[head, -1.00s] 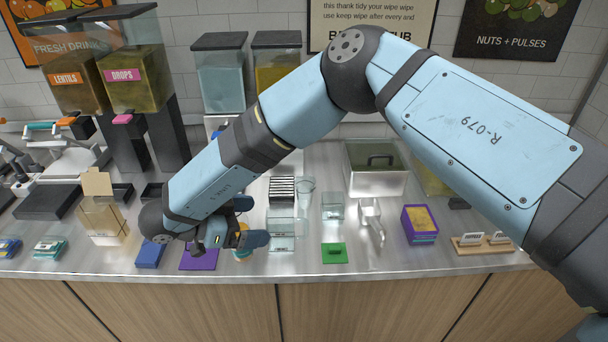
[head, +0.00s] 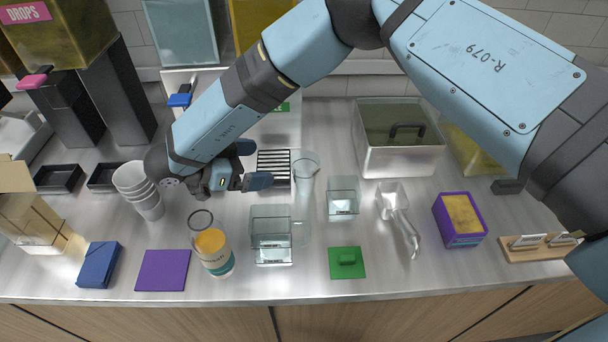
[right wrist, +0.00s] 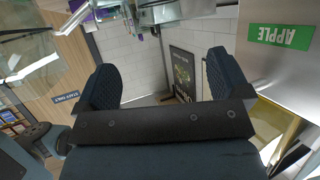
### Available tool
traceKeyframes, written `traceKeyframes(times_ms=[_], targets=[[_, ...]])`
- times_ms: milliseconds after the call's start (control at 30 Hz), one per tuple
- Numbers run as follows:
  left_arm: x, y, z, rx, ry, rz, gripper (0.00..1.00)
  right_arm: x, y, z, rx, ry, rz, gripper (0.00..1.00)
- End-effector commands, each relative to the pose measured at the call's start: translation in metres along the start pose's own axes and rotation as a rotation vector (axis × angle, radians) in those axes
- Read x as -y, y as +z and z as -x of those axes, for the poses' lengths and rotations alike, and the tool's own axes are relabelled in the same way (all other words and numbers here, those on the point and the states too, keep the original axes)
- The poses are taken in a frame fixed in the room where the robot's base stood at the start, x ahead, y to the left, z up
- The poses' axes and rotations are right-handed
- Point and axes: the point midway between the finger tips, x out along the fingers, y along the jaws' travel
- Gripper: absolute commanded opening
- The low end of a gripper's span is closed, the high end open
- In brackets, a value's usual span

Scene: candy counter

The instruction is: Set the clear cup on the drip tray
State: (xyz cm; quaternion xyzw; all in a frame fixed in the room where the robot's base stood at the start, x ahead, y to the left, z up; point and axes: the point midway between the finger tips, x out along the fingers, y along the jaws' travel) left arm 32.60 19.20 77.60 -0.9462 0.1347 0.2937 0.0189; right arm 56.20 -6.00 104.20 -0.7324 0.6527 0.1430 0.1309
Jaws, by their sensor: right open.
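A clear tapered cup (head: 306,168) stands upright on the steel counter, just right of the drip tray. The drip tray (head: 274,166) is a dark grille with pale stripes in front of the dispenser, and its left side is close to my fingers. My right gripper (head: 253,165) is left of the tray in the head view, with the cup beyond the tray. Its two dark fingers are spread and empty in the right wrist view (right wrist: 162,78). No cup shows between them. My left gripper is out of view.
A jar with orange contents (head: 212,248) stands at the front, with stacked white cups (head: 140,188) left of it. Clear square containers (head: 271,238) and a metal scoop (head: 399,217) are to the right. A green APPLE label (right wrist: 281,36) shows in the wrist view.

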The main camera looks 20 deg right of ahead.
Motion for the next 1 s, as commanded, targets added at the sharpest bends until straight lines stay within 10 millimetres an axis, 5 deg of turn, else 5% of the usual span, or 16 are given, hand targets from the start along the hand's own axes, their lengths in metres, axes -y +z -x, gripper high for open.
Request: traceKeyframes(times_ms=[300, 1000], targets=[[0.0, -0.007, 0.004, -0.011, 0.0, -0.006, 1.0, -0.001, -0.001, -0.06, 0.0, 0.004, 0.002, 0.95], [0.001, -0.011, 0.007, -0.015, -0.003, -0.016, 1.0, -0.002, 0.005, -0.123, 0.0, 0.002, 0.002, 0.95]])
